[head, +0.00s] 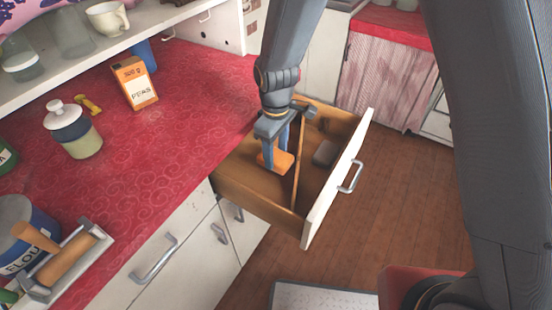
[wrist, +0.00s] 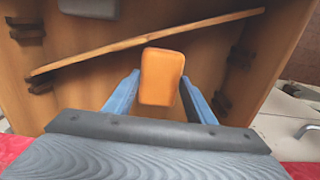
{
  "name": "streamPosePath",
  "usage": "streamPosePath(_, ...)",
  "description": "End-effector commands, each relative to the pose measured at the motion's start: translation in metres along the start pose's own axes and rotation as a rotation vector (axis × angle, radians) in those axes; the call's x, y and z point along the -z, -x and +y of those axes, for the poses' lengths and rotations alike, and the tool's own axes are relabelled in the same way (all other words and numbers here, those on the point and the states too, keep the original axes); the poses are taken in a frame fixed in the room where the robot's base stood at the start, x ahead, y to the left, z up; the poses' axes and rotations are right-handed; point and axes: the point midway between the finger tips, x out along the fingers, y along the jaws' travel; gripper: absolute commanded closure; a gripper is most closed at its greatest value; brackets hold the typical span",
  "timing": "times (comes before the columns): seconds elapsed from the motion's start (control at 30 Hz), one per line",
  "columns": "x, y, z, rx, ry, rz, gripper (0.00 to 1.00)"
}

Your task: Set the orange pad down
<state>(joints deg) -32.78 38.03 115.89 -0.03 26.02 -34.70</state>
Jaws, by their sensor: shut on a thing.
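The orange pad (head: 275,160) is between the blue fingers of my gripper (head: 283,150), inside the open drawer (head: 250,196). In the wrist view the pad (wrist: 161,76) shows as an upright rounded block between the fingertips of my gripper (wrist: 160,88). My gripper is shut on it. The pad is over the compartment on the counter side of the wooden divider (head: 298,165). I cannot tell whether its underside touches the drawer floor.
A grey block (head: 325,153) lies in the drawer's other compartment, beyond the divider. The drawer's white front (head: 337,180) stands out over the wooden floor. The red counter (head: 185,120) beside it holds a peas box (head: 134,83) and a lidded jar (head: 75,130).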

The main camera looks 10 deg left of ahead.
Motion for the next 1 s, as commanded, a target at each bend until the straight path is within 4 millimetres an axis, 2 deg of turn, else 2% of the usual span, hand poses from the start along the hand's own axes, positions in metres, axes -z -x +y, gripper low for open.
streamPosePath(0.3,-0.001,-0.036,-0.001,0.002,0.0,-0.002,0.71)
streamPosePath(0.73,0.0,-0.042,0.0,0.0,0.0,0.0,0.71)
streamPosePath(0.77,0.0,-0.042,0.0,0.0,0.0,0.0,0.47)
streamPosePath(0.83,0.0,-0.041,0.0,0.0,0.0,0.0,0.35)
streamPosePath(0.87,0.0,-0.041,0.0,0.0,0.0,0.0,0.31)
streamPosePath(1.0,0.0,-0.041,0.0,0.0,0.0,0.0,0.31)
